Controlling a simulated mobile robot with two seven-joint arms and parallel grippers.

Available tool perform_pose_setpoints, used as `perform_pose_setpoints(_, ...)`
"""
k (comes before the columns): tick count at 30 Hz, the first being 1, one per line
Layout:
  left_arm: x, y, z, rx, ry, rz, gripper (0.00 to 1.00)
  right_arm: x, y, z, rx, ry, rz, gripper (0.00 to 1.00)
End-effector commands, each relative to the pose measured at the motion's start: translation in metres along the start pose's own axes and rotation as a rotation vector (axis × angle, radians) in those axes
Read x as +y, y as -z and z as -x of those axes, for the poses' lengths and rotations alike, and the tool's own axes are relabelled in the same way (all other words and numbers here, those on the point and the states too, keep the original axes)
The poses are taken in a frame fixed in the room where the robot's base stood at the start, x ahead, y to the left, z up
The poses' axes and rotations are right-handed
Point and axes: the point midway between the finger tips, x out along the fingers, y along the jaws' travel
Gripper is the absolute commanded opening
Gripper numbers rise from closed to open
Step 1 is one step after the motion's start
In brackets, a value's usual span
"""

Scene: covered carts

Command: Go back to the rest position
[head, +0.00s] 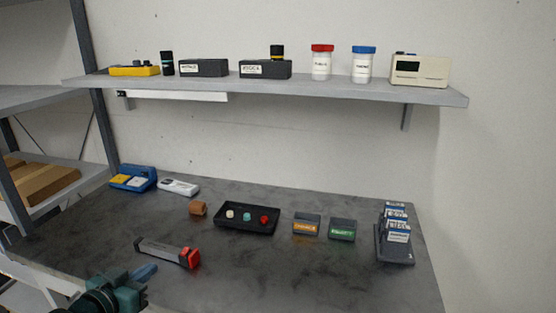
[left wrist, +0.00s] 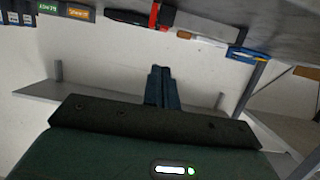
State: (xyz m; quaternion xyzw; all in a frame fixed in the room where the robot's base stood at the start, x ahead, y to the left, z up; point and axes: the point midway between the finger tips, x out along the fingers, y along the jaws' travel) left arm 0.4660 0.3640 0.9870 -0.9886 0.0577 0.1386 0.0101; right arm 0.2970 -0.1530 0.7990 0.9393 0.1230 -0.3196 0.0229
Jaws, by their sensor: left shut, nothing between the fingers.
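My left gripper (head: 148,271) is low at the left front of the dark table (head: 300,277) in the head view. Its blue fingers are together with nothing between them; they also show shut in the left wrist view (left wrist: 161,75). A grey bar with a red end (head: 168,252) lies on the table just beyond it, apart from the fingers as far as I can tell. My right gripper is in neither view.
A black tray (head: 247,231) holds three small coloured pieces. A brown block (head: 197,208), orange box (head: 306,225), green box (head: 342,229) and card rack (head: 395,257) stand around it. A wall shelf (head: 290,88) carries jars and boxes. The table's front right is clear.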

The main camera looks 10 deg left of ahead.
Motion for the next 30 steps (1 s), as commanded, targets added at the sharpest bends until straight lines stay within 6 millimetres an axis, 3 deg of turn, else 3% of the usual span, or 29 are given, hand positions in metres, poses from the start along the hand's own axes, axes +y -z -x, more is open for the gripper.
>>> perform_pose_setpoints(5,0.040,-0.066,0.008,-0.101,-0.018,0.007,0.00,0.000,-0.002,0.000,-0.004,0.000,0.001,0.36)
perform_pose_setpoints(9,0.099,-0.135,0.028,-0.212,-0.049,0.001,0.00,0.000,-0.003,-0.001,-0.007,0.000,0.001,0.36)
perform_pose_setpoints(12,0.145,-0.174,0.047,-0.281,-0.077,-0.005,0.00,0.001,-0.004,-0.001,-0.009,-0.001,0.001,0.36)
perform_pose_setpoints(15,0.186,-0.200,0.065,-0.331,-0.104,-0.011,0.00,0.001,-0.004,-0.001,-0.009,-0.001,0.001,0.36)
perform_pose_setpoints(18,0.214,-0.214,0.078,-0.361,-0.123,-0.018,0.00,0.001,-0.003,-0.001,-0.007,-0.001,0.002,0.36)
perform_pose_setpoints(21,0.228,-0.220,0.084,-0.373,-0.133,-0.022,0.00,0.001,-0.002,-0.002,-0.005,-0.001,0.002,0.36)
perform_pose_setpoints(30,0.230,-0.221,0.085,-0.375,-0.135,-0.026,0.00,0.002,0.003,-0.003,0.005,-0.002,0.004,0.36)
